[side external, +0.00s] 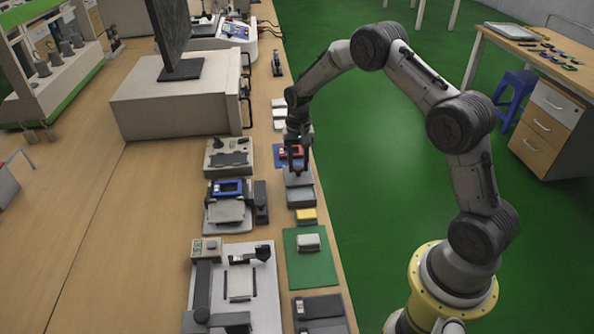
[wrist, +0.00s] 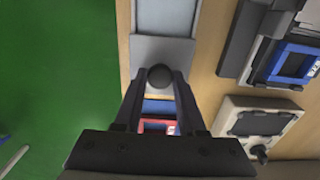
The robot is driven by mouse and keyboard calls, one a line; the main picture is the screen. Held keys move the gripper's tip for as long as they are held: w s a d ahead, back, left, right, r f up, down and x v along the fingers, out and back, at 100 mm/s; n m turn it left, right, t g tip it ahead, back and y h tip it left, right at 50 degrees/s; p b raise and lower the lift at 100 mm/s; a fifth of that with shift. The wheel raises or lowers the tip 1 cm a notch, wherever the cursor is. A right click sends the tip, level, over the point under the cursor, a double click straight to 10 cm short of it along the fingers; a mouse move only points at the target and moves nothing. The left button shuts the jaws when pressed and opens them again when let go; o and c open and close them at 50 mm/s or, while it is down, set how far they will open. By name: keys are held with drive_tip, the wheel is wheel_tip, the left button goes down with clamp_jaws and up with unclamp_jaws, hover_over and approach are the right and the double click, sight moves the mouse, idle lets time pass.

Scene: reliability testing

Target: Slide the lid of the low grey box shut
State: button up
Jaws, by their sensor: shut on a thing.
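The low grey box (side external: 301,197) stands on the bench near its right edge. Its grey lid (side external: 299,179) sits at the end by my gripper, and part of the box looks uncovered. In the wrist view the lid (wrist: 178,50) is a flat grey plate with a round black knob (wrist: 158,76), and the box's lighter inside (wrist: 165,17) shows beyond it. My gripper (side external: 297,168) points down over the lid. In the wrist view its fingertips (wrist: 159,77) are closed around the knob. The fingers hide the knob in the side view.
A red and blue item (side external: 290,152) lies just behind my gripper. A yellow block (side external: 306,215) and a green mat (side external: 323,265) lie in front of the box. Devices (side external: 229,157) stand close on the left. The bench edge and green floor are on the right.

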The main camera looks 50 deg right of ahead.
drive_tip(key=shift+s+a, duration=2.1)
drive_tip(key=shift+a, duration=0.05)
drive_tip(key=shift+s+a, duration=0.1)
drive_tip(key=o, duration=0.7)
drive_tip(key=shift+r, duration=0.1)
drive_tip(key=shift+r, duration=2.45)
